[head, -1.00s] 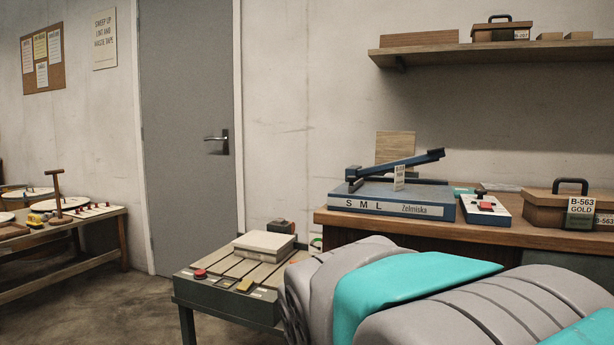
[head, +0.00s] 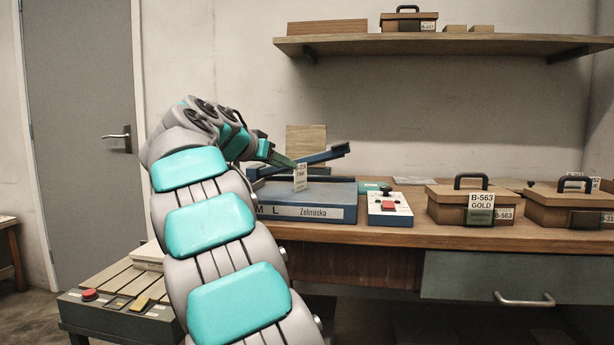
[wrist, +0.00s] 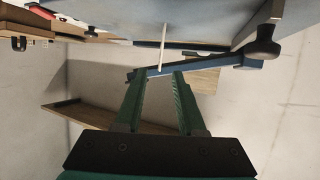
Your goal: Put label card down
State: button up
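The press's blue lever (head: 325,154) slants up just behind the card. A control box with a red button (head: 390,207) stands right of the press. Brown boxes with handles (head: 472,204) fill the bench's right side. A shelf (head: 440,42) hangs above. A slatted low table (head: 115,290) stands at left.

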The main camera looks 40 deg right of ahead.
aim_at(300, 165)
jog(key=shift+w+d+r, duration=0.45)
jog(key=shift+d+r, duration=0.1)
jog(key=shift+d, duration=0.15)
jog(key=p+x, duration=0.1)
jog(key=x, duration=0.6)
jog(key=shift+s+d+f, duration=0.1)
jog(key=shift+d, duration=0.1)
grip_shut()
